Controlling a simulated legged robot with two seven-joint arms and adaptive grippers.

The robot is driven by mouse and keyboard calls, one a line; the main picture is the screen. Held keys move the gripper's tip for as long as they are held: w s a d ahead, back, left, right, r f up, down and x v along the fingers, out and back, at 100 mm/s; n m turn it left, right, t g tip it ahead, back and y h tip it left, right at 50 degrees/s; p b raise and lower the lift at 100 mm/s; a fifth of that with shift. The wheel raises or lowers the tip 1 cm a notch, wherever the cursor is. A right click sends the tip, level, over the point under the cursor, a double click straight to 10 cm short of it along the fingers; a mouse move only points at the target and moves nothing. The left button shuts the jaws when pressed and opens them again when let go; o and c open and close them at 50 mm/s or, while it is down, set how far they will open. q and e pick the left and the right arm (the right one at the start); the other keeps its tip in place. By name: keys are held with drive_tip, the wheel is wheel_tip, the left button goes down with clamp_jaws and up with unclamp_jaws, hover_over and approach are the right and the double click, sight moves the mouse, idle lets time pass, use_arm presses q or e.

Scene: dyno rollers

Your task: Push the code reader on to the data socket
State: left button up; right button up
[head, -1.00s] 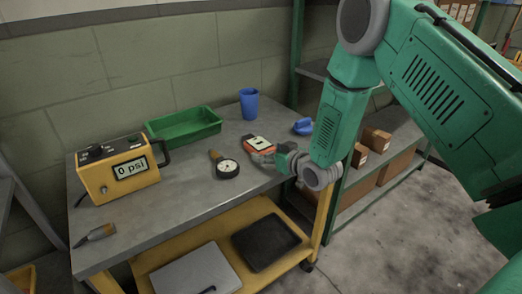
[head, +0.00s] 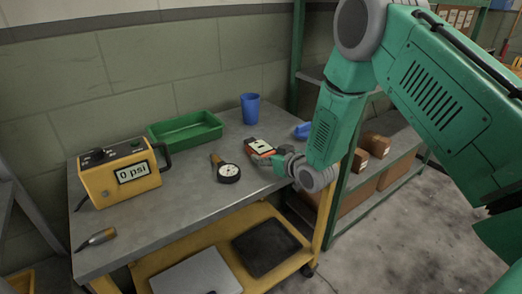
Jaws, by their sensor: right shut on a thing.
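The code reader seems to be the small red and dark device with a pale screen (head: 260,147) on or just above the right part of the grey bench. My right gripper (head: 276,158) is at its near right end, shut on it. The fingers are small and partly hidden by my wrist, and I cannot tell whether the reader touches the bench. I cannot make out a data socket. My left gripper is not in view.
On the bench (head: 165,215) are a yellow tester (head: 100,183) reading 0 psi, a green tray (head: 185,131), a blue cup (head: 250,108), a round dial gauge (head: 228,173), a brush (head: 97,239) and a blue object (head: 302,131). The front middle is clear.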

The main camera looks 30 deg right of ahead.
drive_tip(key=shift+w+a+r+p, duration=0.1)
drive_tip(key=shift+a+r+p, duration=0.25)
drive_tip(key=shift+r, duration=0.3)
drive_tip(key=shift+r+p, duration=0.35)
drive_tip(key=shift+r, duration=0.2)
drive_tip(key=shift+d+r+p, duration=0.25)
drive_tip(key=shift+r+p, duration=0.55)
drive_tip(key=shift+r, duration=0.15)
drive_tip(key=shift+a+r+p, duration=0.2)
drive_tip(key=shift+r+p, duration=0.35)
drive_tip(key=shift+r, duration=0.25)
drive_tip(key=shift+d+f, duration=0.1)
